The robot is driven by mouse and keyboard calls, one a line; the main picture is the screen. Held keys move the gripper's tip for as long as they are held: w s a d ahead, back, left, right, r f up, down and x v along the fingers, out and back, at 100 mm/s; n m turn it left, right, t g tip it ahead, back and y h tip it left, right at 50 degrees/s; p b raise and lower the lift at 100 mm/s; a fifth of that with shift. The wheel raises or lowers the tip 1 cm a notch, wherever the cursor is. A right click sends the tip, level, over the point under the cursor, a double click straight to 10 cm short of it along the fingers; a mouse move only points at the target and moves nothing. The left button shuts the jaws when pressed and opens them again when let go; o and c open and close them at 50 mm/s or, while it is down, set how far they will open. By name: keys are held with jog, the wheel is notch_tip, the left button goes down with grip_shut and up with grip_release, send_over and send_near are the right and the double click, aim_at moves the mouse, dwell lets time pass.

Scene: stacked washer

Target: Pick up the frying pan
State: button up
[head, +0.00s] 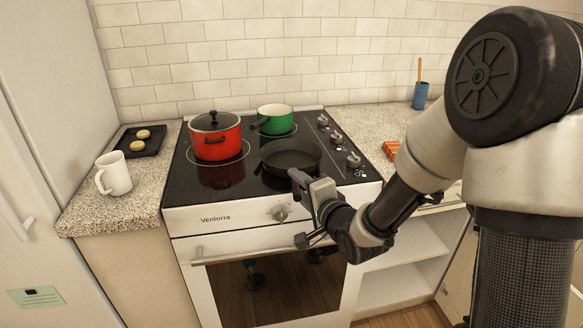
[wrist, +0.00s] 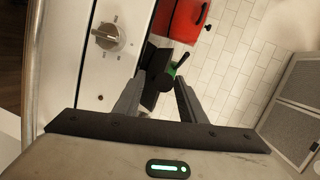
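The black frying pan (head: 291,157) sits on the front right burner of the stove, its round bowl facing up. My gripper (head: 306,182) is at the stove's front edge, just in front of the pan. In the wrist view the two fingers of my gripper (wrist: 160,90) stand apart.
A red lidded pot (head: 215,138) stands left of the pan, and a green pot (head: 275,120) stands behind it. Knobs (head: 354,160) line the stove's right side. A white mug (head: 114,174) and a dark tray (head: 140,142) with cookies sit on the left counter.

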jog(key=shift+w, duration=0.1)
jog(key=shift+c, duration=0.2)
grip_shut()
jog(key=shift+a, duration=0.1)
jog(key=shift+r, duration=0.1)
